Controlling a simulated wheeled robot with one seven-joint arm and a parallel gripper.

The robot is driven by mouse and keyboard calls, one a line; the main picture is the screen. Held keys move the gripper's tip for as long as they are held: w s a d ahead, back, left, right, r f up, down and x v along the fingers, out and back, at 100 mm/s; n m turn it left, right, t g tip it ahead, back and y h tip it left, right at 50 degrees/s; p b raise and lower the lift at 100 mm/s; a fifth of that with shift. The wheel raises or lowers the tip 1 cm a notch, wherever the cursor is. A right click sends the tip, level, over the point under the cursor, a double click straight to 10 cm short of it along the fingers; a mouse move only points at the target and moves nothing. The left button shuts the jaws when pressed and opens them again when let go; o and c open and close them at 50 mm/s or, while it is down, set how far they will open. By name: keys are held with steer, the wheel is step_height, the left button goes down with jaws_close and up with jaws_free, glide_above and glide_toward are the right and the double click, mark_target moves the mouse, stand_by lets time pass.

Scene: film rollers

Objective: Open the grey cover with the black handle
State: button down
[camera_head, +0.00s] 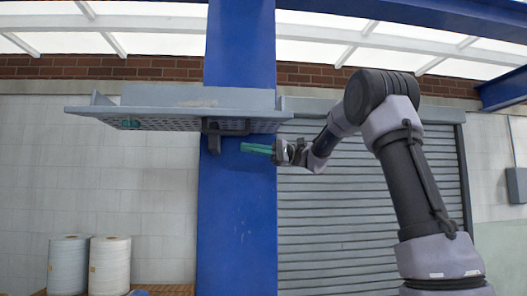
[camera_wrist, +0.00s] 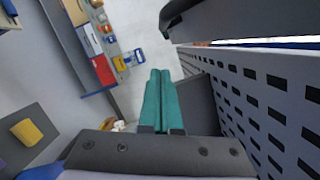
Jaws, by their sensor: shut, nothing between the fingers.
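The grey cover (camera_head: 165,112) is a slotted panel. In the head view it lies nearly level, high up in front of a blue pillar. Its black handle (camera_head: 214,142) hangs below the near edge, towards the right end. My gripper (camera_head: 247,148) has green fingers, is shut and empty, and is just right of the handle with a gap between them. In the wrist view the shut fingers (camera_wrist: 160,78) point up the picture. The slotted cover (camera_wrist: 265,95) fills the right side there, and the curved black handle (camera_wrist: 178,18) shows at the top, beyond the fingertips.
The blue pillar (camera_head: 237,225) stands behind the cover, with a grey roller shutter (camera_head: 345,225) to its right. Two pale rolls (camera_head: 68,263) (camera_head: 110,263) stand at lower left. The wrist view shows coloured boxes (camera_wrist: 92,45) and a yellow block (camera_wrist: 27,132) on the left.

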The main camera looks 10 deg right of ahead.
steer(key=s+a, duration=0.1)
steer(key=s+a+r, duration=0.2)
steer(key=s, duration=0.1)
steer(key=shift+s, duration=0.1)
stand_by(0.3)
